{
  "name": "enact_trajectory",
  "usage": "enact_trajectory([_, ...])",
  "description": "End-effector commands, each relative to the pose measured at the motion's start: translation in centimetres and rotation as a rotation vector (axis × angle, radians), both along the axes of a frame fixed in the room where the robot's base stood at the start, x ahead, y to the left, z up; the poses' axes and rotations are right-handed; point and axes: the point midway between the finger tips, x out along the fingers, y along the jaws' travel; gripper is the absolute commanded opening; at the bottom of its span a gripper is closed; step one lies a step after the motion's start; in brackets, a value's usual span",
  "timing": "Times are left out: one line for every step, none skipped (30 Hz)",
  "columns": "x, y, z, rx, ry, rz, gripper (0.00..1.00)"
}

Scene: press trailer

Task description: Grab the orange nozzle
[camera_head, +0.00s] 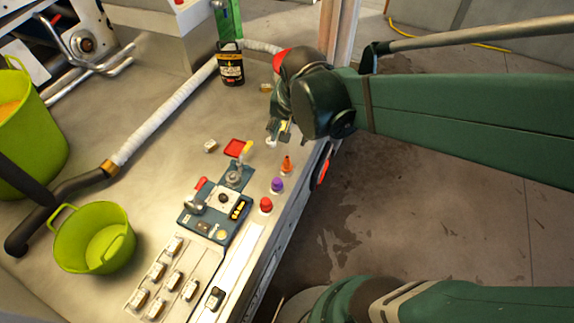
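The orange nozzle (287,164) is a small cone standing upright near the right edge of the work surface. A purple nozzle (277,185) and a red nozzle (266,204) stand in a row nearer the camera. My gripper (279,130) hangs from the green arm just beyond the orange nozzle, pointing down. It looks apart from the nozzle, with a gap between them. Its fingers are small and dark, partly over a yellow and pale patch, so whether they are open or shut is unclear.
A blue control panel (203,222) with a lever and a red tray (238,147) lie left of the nozzles. A black bottle (231,66) stands behind. A white hose (165,112) and a green tub (100,239) are further left. The surface drops off right of the nozzles.

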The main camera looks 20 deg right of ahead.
Motion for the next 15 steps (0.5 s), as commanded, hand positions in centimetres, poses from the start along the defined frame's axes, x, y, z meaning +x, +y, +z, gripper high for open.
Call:
enact_trajectory([0.5,0.0,-0.4,0.006,0.010,-0.026,0.44])
enact_trajectory([0.7,0.0,-0.6,0.011,0.016,-0.044,0.44])
enact_trajectory([1.0,0.0,-0.9,0.016,0.024,-0.068,0.44])
enact_trajectory([1.2,0.0,-1.2,0.020,0.030,-0.086,0.44])
enact_trajectory([1.4,0.0,-1.4,0.024,0.036,-0.104,0.44])
enact_trajectory([1.7,0.0,-1.8,0.029,0.044,-0.128,0.44])
enact_trajectory([1.9,0.0,-2.1,0.032,0.050,-0.146,0.44])
enact_trajectory([2.1,-0.1,-2.3,0.034,0.057,-0.164,0.44])
enact_trajectory([2.4,-0.1,-2.7,0.039,0.064,-0.189,0.44])
enact_trajectory([2.6,-0.1,-3.0,0.042,0.070,-0.207,0.44])
enact_trajectory([2.7,-0.1,-3.3,0.045,0.075,-0.225,0.44])
enact_trajectory([3.0,-0.1,-3.7,0.048,0.083,-0.250,0.44])
enact_trajectory([3.2,-0.1,-4.0,0.050,0.088,-0.269,0.44])
enact_trajectory([3.4,-0.1,-4.3,0.053,0.094,-0.287,0.44])
enact_trajectory([3.6,-0.2,-4.7,0.056,0.101,-0.312,0.44])
